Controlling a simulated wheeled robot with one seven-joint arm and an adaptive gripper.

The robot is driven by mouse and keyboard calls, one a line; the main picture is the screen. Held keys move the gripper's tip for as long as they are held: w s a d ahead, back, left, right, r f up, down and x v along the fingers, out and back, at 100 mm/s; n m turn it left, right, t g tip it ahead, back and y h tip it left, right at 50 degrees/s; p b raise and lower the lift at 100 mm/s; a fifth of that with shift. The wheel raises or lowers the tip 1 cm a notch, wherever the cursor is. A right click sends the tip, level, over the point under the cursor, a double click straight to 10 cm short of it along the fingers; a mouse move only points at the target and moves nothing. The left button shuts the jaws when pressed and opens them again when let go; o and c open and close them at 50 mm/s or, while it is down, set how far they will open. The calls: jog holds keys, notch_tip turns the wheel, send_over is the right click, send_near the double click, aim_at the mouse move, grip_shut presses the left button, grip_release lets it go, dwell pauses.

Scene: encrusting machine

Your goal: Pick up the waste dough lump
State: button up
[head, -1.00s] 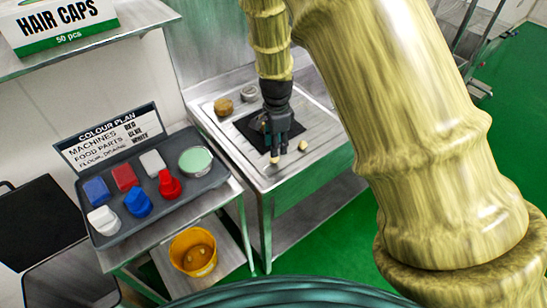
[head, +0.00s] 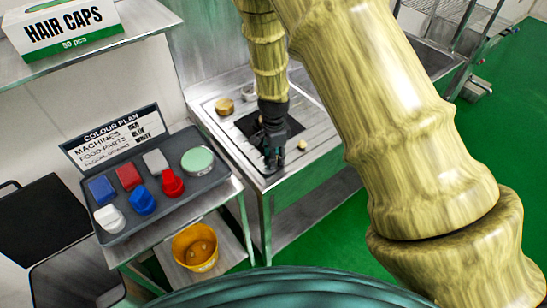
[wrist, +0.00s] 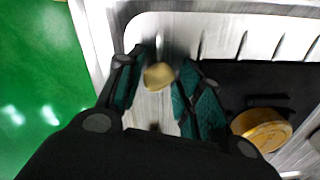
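A small pale tan dough lump (wrist: 158,76) lies on the metal tray top between my gripper's fingertips in the wrist view. My gripper (wrist: 164,72) is open around it, a finger on each side; the left finger is very close, and I cannot tell whether it touches. In the head view my gripper (head: 273,164) points down at the front edge of the steel worktop (head: 312,160) and hides this lump. A second small pale lump (head: 302,145) lies on the worktop just right of the gripper.
A black mat (head: 254,127) lies behind the gripper. A round tan item (head: 224,106) stands at the worktop's back left. A yellow bucket (head: 195,248) sits below.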

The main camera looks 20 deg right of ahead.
jog(key=c, duration=0.5)
